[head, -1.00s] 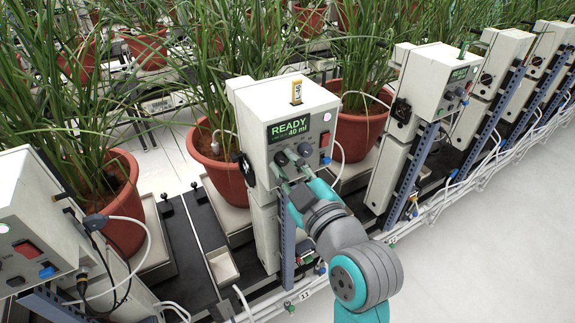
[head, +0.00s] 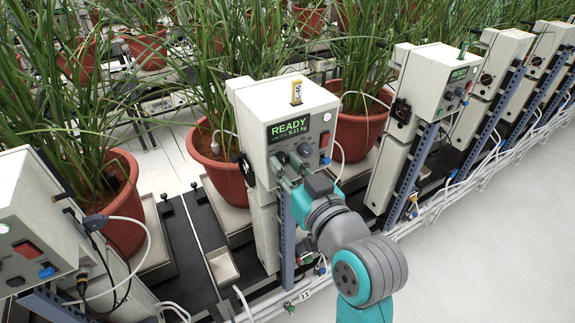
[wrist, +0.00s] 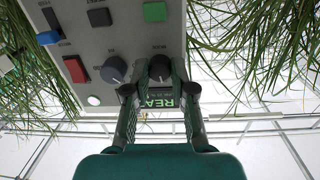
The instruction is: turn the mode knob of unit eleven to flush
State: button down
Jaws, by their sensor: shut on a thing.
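Unit eleven (head: 250,110) is a cream box with a green display (head: 290,127) reading READY and about 5.11 kg. Its front carries two dark round knobs. My gripper (head: 283,172) is at the left knob (head: 280,158) in the head view. In the wrist view, which shows the panel upside down, my gripper (wrist: 158,80) is shut on this knob (wrist: 160,67), with one finger on each side. The other knob (wrist: 115,70) is beside it, free.
Potted plants (head: 218,165) stand behind, and neighbouring units (head: 437,80) flank this one. The floor at right is clear.

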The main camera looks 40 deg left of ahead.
jog(key=m, duration=0.6)
jog(key=m+g, duration=0.1)
jog(key=m, duration=0.4)
jog(key=shift+m, duration=0.3)
dwell(0.4)
jog(key=c, duration=1)
grip_release()
jog(key=shift+o, duration=0.2)
jog(key=v, duration=1.2)
jog(key=shift+f, duration=0.1)
